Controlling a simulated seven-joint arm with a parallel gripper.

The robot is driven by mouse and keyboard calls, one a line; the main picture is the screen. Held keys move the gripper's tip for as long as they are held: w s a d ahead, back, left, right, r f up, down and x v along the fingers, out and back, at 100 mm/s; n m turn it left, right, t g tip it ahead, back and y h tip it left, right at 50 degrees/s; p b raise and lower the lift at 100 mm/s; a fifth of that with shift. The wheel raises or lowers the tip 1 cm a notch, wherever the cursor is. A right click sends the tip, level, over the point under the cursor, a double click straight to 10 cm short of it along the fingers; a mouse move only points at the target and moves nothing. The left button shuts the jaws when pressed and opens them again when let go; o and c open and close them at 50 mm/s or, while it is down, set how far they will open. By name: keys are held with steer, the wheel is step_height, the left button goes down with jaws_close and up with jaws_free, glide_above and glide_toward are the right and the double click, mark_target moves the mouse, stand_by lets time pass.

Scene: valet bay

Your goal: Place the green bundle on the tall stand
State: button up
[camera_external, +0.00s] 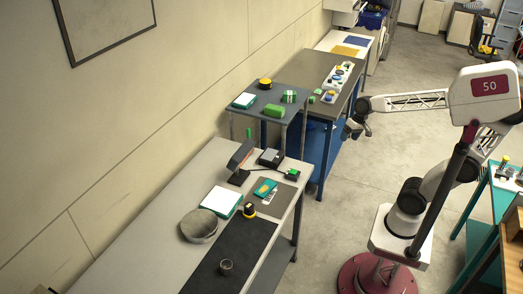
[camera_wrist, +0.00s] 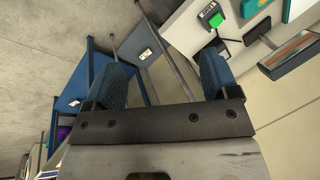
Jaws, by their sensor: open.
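A green banded bundle (camera_external: 289,96) lies on the grey top of a thin-legged stand (camera_external: 254,113) in the external view. A plain green block (camera_external: 274,110) lies close in front of it; I cannot tell for certain which of the two is the named bundle. That stand looks like the tall stand, though this is not certain. My gripper (camera_external: 357,129) is in the air to the right of the stand, apart from both green things. In the wrist view my gripper (camera_wrist: 165,78) is open, its two blue-grey fingers spread with nothing held between them. Neither green thing is clearly identifiable there.
The stand also carries a white-and-teal pad (camera_external: 244,100) and a yellow-black roll (camera_external: 264,83). A blue workbench (camera_external: 320,142) stands behind it. Floor between bench and my base is clear.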

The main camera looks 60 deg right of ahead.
steer(key=s+a+f+n+h, duration=0.1)
steer(key=s+f+n+h, duration=0.1)
steer(key=s+n, duration=0.4)
steer(key=s+f, duration=0.1)
steer(key=s, duration=0.3)
steer(key=shift+h, duration=0.3)
